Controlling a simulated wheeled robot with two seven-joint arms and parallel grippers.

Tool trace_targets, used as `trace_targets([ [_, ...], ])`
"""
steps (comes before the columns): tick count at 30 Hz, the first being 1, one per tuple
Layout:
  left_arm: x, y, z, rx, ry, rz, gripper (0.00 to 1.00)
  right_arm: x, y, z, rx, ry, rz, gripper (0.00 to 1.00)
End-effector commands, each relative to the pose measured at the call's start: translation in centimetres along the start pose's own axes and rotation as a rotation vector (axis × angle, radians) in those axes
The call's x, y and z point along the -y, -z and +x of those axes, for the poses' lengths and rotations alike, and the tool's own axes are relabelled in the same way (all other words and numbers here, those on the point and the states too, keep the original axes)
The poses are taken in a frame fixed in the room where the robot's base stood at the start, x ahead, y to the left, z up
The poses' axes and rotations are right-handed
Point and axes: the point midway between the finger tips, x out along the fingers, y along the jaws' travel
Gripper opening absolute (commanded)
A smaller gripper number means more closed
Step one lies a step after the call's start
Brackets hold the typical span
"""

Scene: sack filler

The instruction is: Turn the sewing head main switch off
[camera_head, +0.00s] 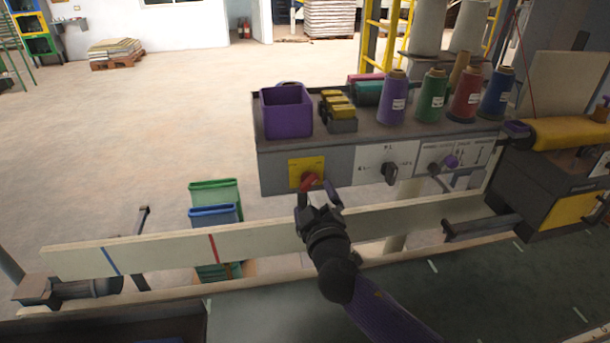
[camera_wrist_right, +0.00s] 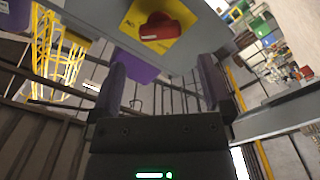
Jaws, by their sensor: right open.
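The red rotary switch (camera_head: 310,181) sits on a yellow plate (camera_head: 296,165) at the left of the grey box's front face. In the right wrist view the red knob (camera_wrist_right: 161,27) lies ahead of and above the fingertips, on its yellow plate. My right gripper (camera_head: 321,192) is just below the knob in the head view. In the wrist view its two fingers (camera_wrist_right: 165,82) are spread apart with nothing between them. I cannot tell whether a finger touches the knob. My left gripper is not in view.
A purple bin (camera_head: 286,112) and thread cones (camera_head: 432,98) stand on top. A pale rail (camera_head: 150,254) with blue and red marks runs below.

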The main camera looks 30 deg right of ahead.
Motion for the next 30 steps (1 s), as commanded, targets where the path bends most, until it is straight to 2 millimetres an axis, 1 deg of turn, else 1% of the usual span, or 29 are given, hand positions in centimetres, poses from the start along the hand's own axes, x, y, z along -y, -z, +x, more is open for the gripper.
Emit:
trace_targets([
  [1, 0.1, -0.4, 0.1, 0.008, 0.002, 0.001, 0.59, 0.0, 0.0, 1.4, -0.001, -0.002, -0.003, 1.00],
  [3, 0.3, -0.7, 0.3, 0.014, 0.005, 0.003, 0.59, 0.0, 0.0, 3.0, 0.000, -0.003, -0.001, 1.00],
  [6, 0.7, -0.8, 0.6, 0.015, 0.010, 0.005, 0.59, 0.0, -0.1, 4.8, 0.002, -0.001, 0.000, 1.00],
  [9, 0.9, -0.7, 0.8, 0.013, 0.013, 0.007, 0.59, 0.1, -0.1, 6.0, 0.001, 0.000, 0.000, 1.00],
  [13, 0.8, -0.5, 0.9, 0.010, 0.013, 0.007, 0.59, 0.1, -0.1, 6.8, 0.002, 0.001, 0.001, 1.00],
  [20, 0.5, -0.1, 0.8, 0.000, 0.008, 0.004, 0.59, 0.0, 0.0, 6.8, 0.001, 0.001, 0.001, 1.00],
  [21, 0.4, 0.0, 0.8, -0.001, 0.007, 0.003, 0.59, 0.1, 0.0, 6.8, 0.001, 0.001, 0.001, 0.92],
  [26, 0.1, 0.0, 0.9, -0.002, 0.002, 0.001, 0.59, 0.1, 0.0, 6.8, 0.002, 0.001, 0.001, 0.58],
  [27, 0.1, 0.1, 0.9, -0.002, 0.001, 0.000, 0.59, 0.1, 0.0, 6.8, 0.002, 0.001, 0.001, 0.49],
  [29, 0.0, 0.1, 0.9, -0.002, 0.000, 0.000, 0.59, 0.1, 0.0, 6.8, 0.002, 0.001, 0.001, 0.36],
  [30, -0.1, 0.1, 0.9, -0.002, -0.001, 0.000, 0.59, 0.1, 0.0, 6.8, 0.002, 0.001, 0.001, 0.28],
])
